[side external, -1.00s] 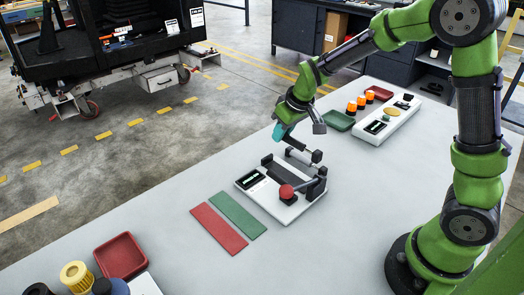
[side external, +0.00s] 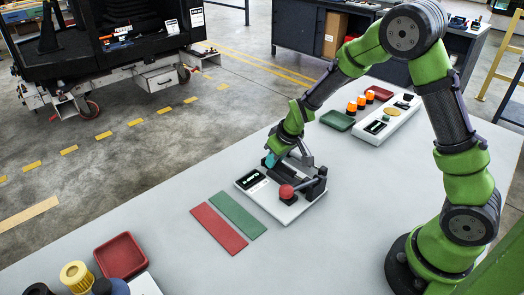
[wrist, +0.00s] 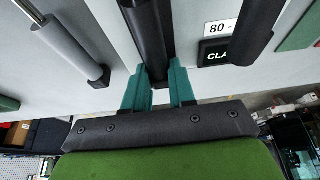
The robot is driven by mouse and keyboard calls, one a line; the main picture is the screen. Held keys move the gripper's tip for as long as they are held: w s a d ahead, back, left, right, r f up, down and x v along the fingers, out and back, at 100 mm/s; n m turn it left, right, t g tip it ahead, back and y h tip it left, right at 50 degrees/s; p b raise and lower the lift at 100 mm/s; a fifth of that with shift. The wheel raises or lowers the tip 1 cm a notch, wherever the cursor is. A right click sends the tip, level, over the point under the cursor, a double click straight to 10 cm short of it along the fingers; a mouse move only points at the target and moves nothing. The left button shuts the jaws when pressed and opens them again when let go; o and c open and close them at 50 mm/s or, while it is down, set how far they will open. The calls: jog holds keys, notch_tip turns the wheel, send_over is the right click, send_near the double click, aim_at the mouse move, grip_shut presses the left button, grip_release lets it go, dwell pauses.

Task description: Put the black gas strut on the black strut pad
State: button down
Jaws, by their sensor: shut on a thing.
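The black gas strut (wrist: 150,35) shows in the wrist view as a dark cylinder with its end between my teal fingertips. My gripper (wrist: 167,88) is shut on it. In the side view my gripper (side external: 271,160) is low over the back left of a white fixture (side external: 285,214). The black strut pad lies on this fixture and is mostly hidden by the arm and strut in the side view. I cannot tell whether the strut touches the pad.
A red-knobbed lever (side external: 286,191) stands at the fixture's front right. A label and display (side external: 252,180) are at its left. Red (side external: 218,228) and green (side external: 237,215) strips lie in front. A green tray (side external: 337,120) and another white fixture (side external: 396,120) are farther back.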

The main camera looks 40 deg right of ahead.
aim_at(287, 167)
jog(key=shift+f, duration=0.15)
jog(key=c, duration=0.9)
grip_release()
jog(key=shift+c, duration=0.2)
jog(key=shift+s+r, duration=0.1)
jog(key=shift+r, duration=0.45)
jog(key=s+a+r+m+t+y, duration=0.1)
jog(key=s+r, duration=0.5)
jog(key=r, duration=0.3)
jog(key=s+a+r+m+y, duration=0.1)
jog(key=s+r, duration=0.4)
jog(key=r, duration=0.4)
jog(key=s+a+r+m+t, duration=0.1)
jog(key=s+a+r+m, duration=0.1)
jog(key=s, duration=0.9)
jog(key=shift+s+a+r+t, duration=0.2)
jog(key=shift+r+t, duration=0.2)
jog(key=shift+r, duration=0.3)
